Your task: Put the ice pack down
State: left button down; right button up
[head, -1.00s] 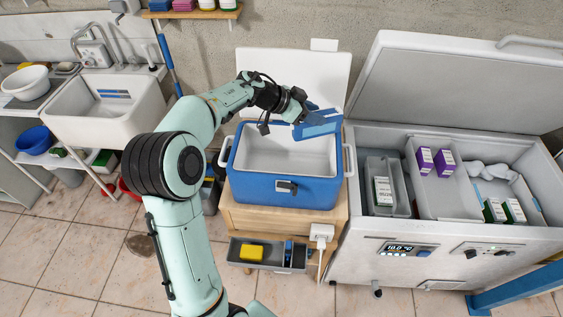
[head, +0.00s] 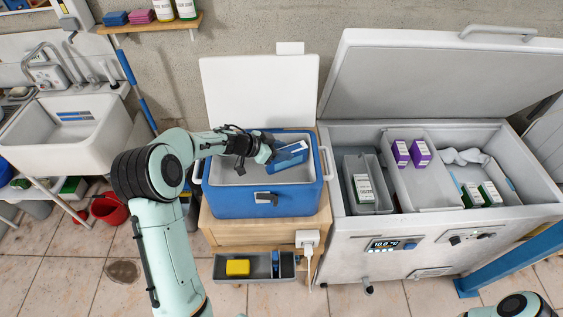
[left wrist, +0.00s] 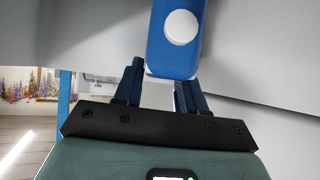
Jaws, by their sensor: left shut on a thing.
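The ice pack (head: 290,155) is a flat blue block with pale markings, held tilted at the right part of the blue cooler's (head: 250,205) open mouth. My left gripper (head: 270,151) reaches in over the cooler from the left and is shut on the ice pack. In the left wrist view the ice pack (left wrist: 176,58) shows its blue end and round white cap between the two dark fingers (left wrist: 160,92). Whether its lower edge touches the cooler's inside cannot be told. My right gripper is out of view.
The cooler stands on a wooden cabinet (head: 235,238), its white lid (head: 260,92) raised behind. An open drawer (head: 222,268) below holds a yellow item. A large open freezer (head: 345,250) with boxes stands right. A sink (head: 75,135) is left. The cooler's left inside looks clear.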

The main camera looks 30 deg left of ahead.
pick_arm(q)
jog(key=shift+s+f, duration=0.3)
jog(key=shift+f, duration=0.15)
jog(key=f, duration=0.2)
jog(key=f+b, duration=0.1)
jog(key=f, duration=0.1)
jog(key=shift+w, duration=0.3)
jog(key=shift+s, duration=0.1)
jog(key=shift+r, duration=0.15)
jog(key=shift+f, duration=0.25)
jog(key=c, duration=0.6)
grip_release()
jog(key=shift+c, duration=0.2)
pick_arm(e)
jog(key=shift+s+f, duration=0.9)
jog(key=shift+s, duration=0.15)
pick_arm(q)
jog(key=shift+r, duration=0.1)
